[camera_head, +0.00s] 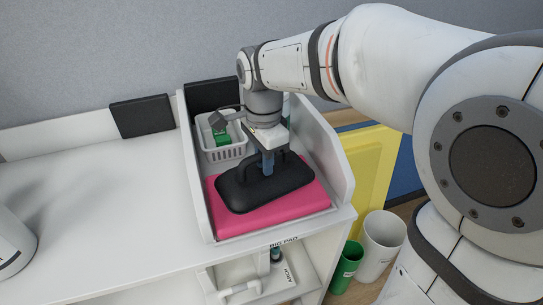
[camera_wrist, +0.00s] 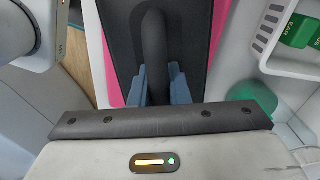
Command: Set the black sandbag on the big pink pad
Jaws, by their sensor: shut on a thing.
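The black sandbag (camera_head: 240,193) lies over the big pink pad (camera_head: 283,209) in the white-walled bay, in the head view; its handle arches up from the top. It looks to rest on the pad, with pink showing at the front and right. My gripper (camera_head: 267,166) points down at the sandbag and is shut on its handle. In the wrist view the blue fingers of my gripper (camera_wrist: 160,86) close around the black handle (camera_wrist: 153,45), with pink pad (camera_wrist: 218,30) on both sides of the bag. The bag's underside is hidden.
A white basket (camera_head: 225,152) with a green item stands behind the pad. White side walls (camera_head: 333,160) flank the bay. Below right stand a white bin (camera_head: 382,245) and a green cup (camera_head: 347,266); yellow and blue panels lean behind.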

